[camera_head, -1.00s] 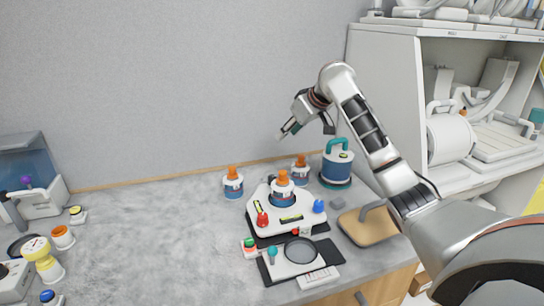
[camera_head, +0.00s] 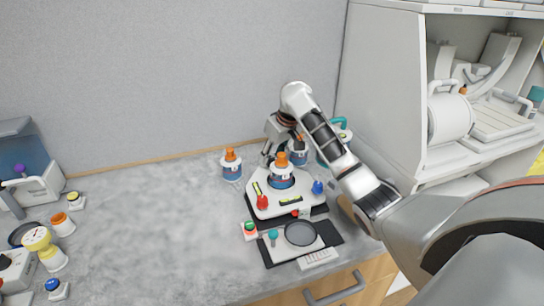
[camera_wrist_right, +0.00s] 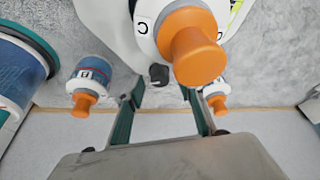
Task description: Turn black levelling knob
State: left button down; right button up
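The black levelling knob (camera_wrist_right: 158,75) is a small dark knob at the edge of the white levelling base in the right wrist view. I cannot make it out in the head view, where it seems hidden behind the base. The white base (camera_head: 290,209) also carries a red knob (camera_head: 262,202), a blue knob (camera_head: 318,187) and an orange-capped bottle (camera_head: 281,176). My right gripper (camera_wrist_right: 160,92) is open, its fingertips on either side of the black knob and apparently just short of it. In the head view the right gripper (camera_head: 272,152) is behind the base. My left gripper is out of view.
Orange-capped bottles stand left (camera_head: 231,166) and right (camera_head: 298,155) of the right gripper. A blue container with a teal handle (camera_head: 342,133) is partly hidden by my arm. A white unit with a dark round plate (camera_head: 299,233) is in front. The counter's left middle is clear.

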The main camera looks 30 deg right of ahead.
jog(key=shift+w+f, duration=0.1)
jog(key=shift+f, duration=0.1)
grip_shut()
jog(key=n+y, duration=0.1)
jog(key=n, duration=0.1)
jog(key=shift+d+n, duration=0.15)
jog(key=shift+n, duration=0.25)
jog(key=shift+n+g+y, duration=0.4)
jog(key=shift+n+y, duration=0.2)
jog(key=shift+n, duration=1.2)
jog(key=shift+w, duration=0.1)
